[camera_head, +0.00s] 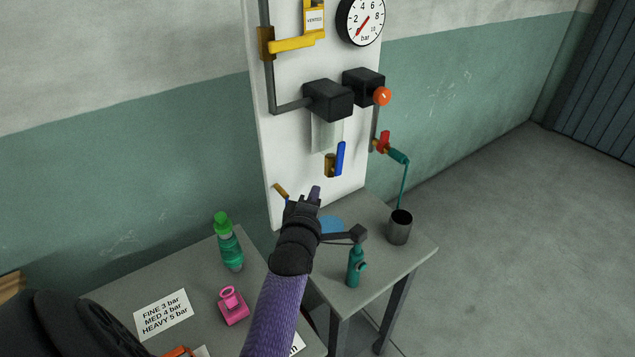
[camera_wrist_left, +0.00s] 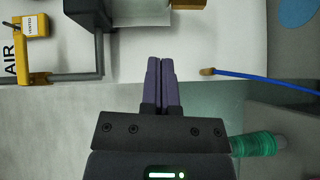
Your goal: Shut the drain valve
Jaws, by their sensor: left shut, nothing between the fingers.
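A brass valve body (camera_head: 330,166) with an upright blue lever (camera_head: 340,158) beside it sits low on the white board, below a clear bowl. A brass piece also shows at the top edge of the left wrist view (camera_wrist_left: 187,4). Another valve with a red handle (camera_head: 384,142) is to its right, with a teal tube running down to a metal cup. I cannot tell for sure which is the drain valve; the blue-levered one sits under the bowl. My left gripper (camera_head: 316,195) is shut and empty, below the blue lever and apart from it; its fingers show in the left wrist view (camera_wrist_left: 160,85).
The board (camera_head: 290,150) carries black blocks (camera_head: 328,100), a yellow valve (camera_head: 293,44) and a gauge (camera_head: 361,18). A brass-ended blue hose (camera_wrist_left: 245,78) is near my fingers. A green bottle (camera_head: 229,245), pink item (camera_head: 233,306), teal airbrush (camera_head: 355,266) and metal cup (camera_head: 399,228) stand on the tables.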

